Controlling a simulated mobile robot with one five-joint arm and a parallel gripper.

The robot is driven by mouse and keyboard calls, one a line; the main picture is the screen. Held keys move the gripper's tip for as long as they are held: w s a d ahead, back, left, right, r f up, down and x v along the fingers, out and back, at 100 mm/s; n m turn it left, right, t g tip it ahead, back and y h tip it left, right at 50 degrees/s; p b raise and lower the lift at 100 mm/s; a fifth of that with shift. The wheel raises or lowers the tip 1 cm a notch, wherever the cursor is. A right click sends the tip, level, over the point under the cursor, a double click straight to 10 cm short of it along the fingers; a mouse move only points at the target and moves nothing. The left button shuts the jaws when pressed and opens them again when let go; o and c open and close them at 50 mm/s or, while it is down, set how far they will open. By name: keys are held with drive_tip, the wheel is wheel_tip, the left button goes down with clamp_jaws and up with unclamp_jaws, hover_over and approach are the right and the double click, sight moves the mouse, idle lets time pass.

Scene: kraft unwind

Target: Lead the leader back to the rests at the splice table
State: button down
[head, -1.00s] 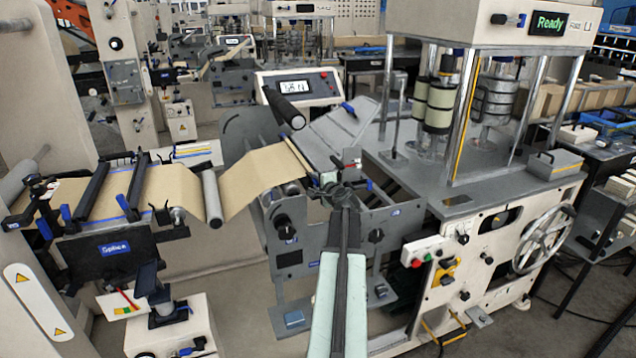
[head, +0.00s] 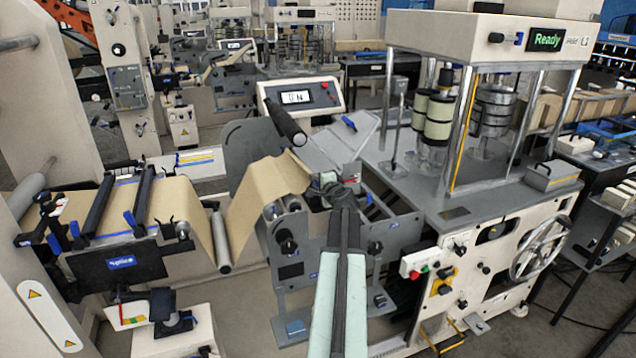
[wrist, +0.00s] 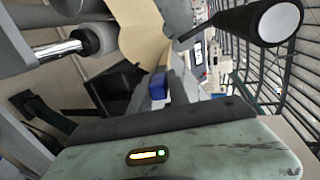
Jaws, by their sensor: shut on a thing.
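The leader is the free end of the brown kraft web (head: 268,182); it also shows in the wrist view (wrist: 143,32). My gripper (head: 328,188) is shut on the leader's end, at the right of the web. The jaws' contact is small and partly hidden in the head view. A blue block (wrist: 157,86) on a pale bar shows ahead of my wrist. The splice table (head: 120,263) stands at the left, with web lying over its top between dark bars. I cannot make out the rests clearly. From the table the web dips past a roller (head: 221,242) and rises toward my gripper.
A grey-sided roller stand (head: 290,245) is close below my gripper. A dark rod with a rounded end (head: 286,122) projects above the web, near the wrist too. The large machine with the "Ready" display (head: 547,38) blocks the right. Some bare floor shows in front.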

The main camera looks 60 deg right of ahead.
drive_tip(key=shift+f+b, duration=0.25)
drive_tip(key=shift+b, duration=0.4)
drive_tip(key=shift+s+r+t+h+b, duration=0.2)
drive_tip(key=shift+t+h+b, duration=0.3)
drive_tip(key=shift+b, duration=0.4)
wheel_tip(320, 180, up, 9)
drive_tip(key=w+a+p, duration=0.1)
drive_tip(key=a+p, duration=0.1)
drive_tip(key=p, duration=0.6)
drive_tip(key=shift+w+a+f+p, duration=0.15)
drive_tip(key=shift+w+p, duration=0.2)
drive_tip(key=shift+w, duration=0.05)
drive_tip(key=shift+f, duration=0.1)
drive_tip(key=shift+f+t+b, duration=0.3)
drive_tip(key=shift+f+b, duration=0.05)
drive_tip(key=shift+b, duration=0.4)
drive_tip(key=shift+f+t+b, duration=0.3)
drive_tip(key=shift+f+b, duration=0.5)
drive_tip(key=shift+b, duration=1)
